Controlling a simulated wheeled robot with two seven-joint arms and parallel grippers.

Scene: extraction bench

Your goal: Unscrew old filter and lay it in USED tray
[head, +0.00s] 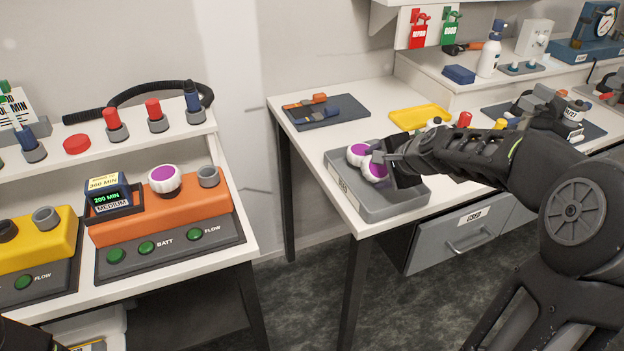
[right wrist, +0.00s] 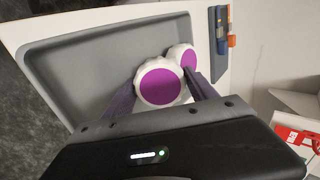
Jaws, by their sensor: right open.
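Two white filters with purple caps lie in a grey tray (head: 400,205) with a front label too small to read surely. The nearer filter (head: 375,171) sits between the open fingers of my right gripper (head: 383,158); in the right wrist view this filter (right wrist: 159,83) has a finger on each side. Whether the fingers touch it is unclear. The other filter (head: 357,154) lies right beside it, and shows behind it in the right wrist view (right wrist: 183,56). Another purple-capped white filter (head: 165,179) sits on the orange unit (head: 152,215) at left. My left gripper is out of view.
A dark mat (head: 335,113) with tools lies behind the tray, and a yellow tray (head: 418,117) stands right of it. A drawer (head: 455,240) is under the bench. An open floor gap separates the two benches.

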